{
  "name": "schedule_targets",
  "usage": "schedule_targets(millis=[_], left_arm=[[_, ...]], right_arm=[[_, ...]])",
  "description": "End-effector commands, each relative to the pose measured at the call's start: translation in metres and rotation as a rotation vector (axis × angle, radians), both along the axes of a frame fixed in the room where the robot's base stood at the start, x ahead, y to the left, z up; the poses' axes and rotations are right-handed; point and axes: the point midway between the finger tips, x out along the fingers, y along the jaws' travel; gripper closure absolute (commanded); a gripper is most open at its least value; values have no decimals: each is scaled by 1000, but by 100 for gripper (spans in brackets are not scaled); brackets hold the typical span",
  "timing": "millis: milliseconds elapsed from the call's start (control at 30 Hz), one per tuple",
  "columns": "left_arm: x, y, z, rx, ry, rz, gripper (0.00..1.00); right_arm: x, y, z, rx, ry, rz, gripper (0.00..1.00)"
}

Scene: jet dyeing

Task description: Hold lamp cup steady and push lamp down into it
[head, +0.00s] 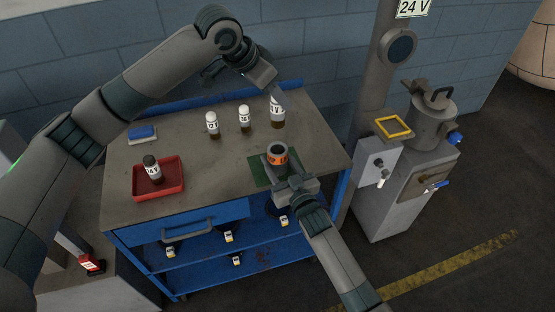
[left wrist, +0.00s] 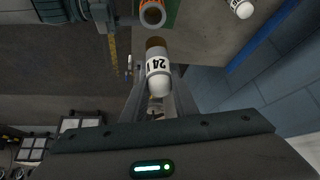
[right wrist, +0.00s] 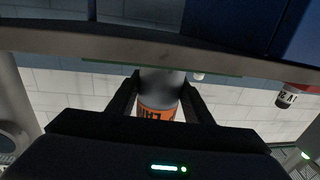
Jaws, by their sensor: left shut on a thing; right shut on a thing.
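The lamp (head: 277,104) has a white body marked 24 V and a brown base. My left gripper (head: 272,88) is shut on it, brown base down, behind the cup and apart from it in the head view. In the left wrist view the lamp (left wrist: 158,75) points its base toward the cup's open mouth (left wrist: 152,14). The lamp cup (head: 278,158) is grey with an orange label and stands upright at the green mat. My right gripper (head: 284,178) is shut on it from the front. The cup (right wrist: 158,112) sits between both fingers in the right wrist view.
Two other white lamps (head: 212,123) (head: 244,117) stand left of the held lamp. A red tray (head: 170,190) holds a dark-topped lamp (head: 152,168). A blue block (head: 142,132) lies at the back left. The green mat (head: 258,173) lies under the cup. The table's middle is bare.

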Motion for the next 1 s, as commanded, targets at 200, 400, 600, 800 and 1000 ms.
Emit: schedule_targets(millis=[200, 400, 600, 800, 1000], left_arm=[[-1, 0, -21, 0, 4, -78, 96], [-1, 0, -28, 1, -1, -115, 96], [-1, 0, -28, 1, -1, -114, 96], [-1, 1, -40, 1, 0, -112, 96], [-1, 1, -71, 1, 2, -112, 96]], right_arm=[[0, 0, 0, 0, 0, 0, 79], [0, 0, 0, 0, 0, 0, 79], [0, 0, 0, 0, 1, 0, 79], [0, 0, 0, 0, 1, 0, 79], [0, 0, 0, 0, 1, 0, 79]])
